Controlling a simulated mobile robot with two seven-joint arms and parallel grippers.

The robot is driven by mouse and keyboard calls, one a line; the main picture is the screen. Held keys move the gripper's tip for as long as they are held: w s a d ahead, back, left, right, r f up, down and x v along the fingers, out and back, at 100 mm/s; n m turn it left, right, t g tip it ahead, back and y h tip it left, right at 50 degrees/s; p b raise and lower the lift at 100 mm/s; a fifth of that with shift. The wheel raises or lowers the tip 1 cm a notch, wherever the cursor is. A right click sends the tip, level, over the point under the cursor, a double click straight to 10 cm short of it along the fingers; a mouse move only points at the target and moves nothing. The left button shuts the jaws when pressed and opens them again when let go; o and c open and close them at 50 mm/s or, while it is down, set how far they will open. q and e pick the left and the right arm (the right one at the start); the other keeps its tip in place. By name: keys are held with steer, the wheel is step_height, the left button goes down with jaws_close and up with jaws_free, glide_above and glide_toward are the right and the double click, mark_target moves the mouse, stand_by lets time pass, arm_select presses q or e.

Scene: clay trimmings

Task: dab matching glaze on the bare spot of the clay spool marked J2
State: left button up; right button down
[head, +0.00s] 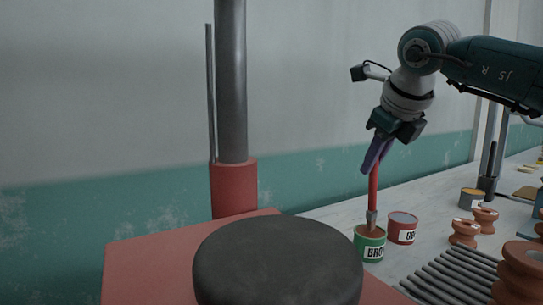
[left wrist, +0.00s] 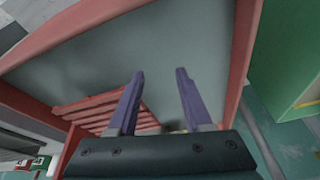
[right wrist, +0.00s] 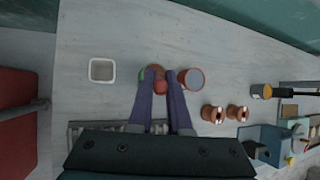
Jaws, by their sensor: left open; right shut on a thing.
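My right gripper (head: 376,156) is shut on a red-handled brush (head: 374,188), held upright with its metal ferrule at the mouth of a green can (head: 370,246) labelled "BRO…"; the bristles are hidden. The brush's red end also shows between the fingers in the right wrist view (right wrist: 160,87). A red can (head: 402,228) with a partly readable label stands beside the green one. Two small clay spools (head: 464,233) (head: 485,219) with pale patches stand to the right; I cannot read a J2 mark. My left gripper (left wrist: 160,75) is open and empty, seen only in its wrist view.
A ridged grey rack (head: 452,276) lies in front of the cans. Larger clay spools (head: 522,272) stand at the lower right. A grey can (head: 471,198) stands farther back. A white square dish (right wrist: 102,70) sits left of the cans. A dark round wheel (head: 278,262) fills the foreground.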

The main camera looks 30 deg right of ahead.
steer(key=shift+f, duration=0.1)
step_height(320, 180, up, 7)
steer(key=p, duration=0.6)
stand_by(0.3)
stand_by(0.5)
